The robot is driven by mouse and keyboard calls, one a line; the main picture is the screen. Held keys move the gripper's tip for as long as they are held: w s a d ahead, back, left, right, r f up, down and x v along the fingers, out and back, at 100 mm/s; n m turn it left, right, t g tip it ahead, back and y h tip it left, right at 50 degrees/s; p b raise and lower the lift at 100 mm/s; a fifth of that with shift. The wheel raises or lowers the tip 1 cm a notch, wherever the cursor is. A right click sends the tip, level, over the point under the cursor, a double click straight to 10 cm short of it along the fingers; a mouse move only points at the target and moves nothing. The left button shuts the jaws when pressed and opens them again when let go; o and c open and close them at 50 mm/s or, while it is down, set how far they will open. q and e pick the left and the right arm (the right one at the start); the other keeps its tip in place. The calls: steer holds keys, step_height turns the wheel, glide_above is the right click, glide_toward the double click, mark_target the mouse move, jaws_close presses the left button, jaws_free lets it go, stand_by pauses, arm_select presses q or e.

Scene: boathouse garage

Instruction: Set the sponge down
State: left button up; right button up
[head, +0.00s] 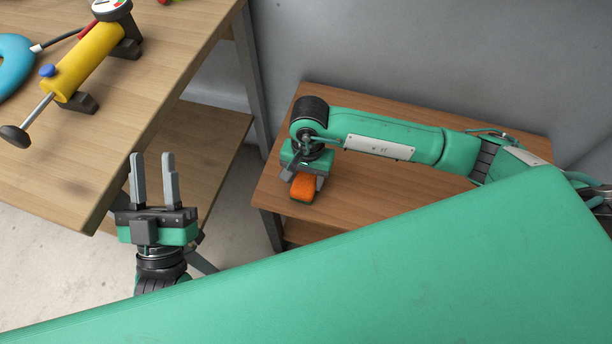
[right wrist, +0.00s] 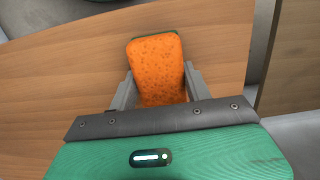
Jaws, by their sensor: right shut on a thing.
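The sponge (head: 303,187) is orange with a dark green edge layer. My right gripper (head: 304,180) is shut on it, over the left part of the brown wooden table (head: 380,110). In the right wrist view the sponge (right wrist: 155,65) sits between the two grey fingers of the right gripper (right wrist: 158,90), with the wood surface behind it. I cannot tell whether the sponge touches the tabletop. My left gripper (head: 153,178) is open and empty, fingers pointing up the picture, right of the workbench edge.
A workbench (head: 140,90) at the left holds a yellow pump (head: 88,60) with a black handle, and a blue ring-like thing (head: 12,66). The brown table has bare wood around the sponge. A grey wall (head: 430,50) stands behind it.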

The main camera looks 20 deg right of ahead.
steer(key=shift+f, duration=0.25)
stand_by(0.5)
steer(key=o, duration=1.1)
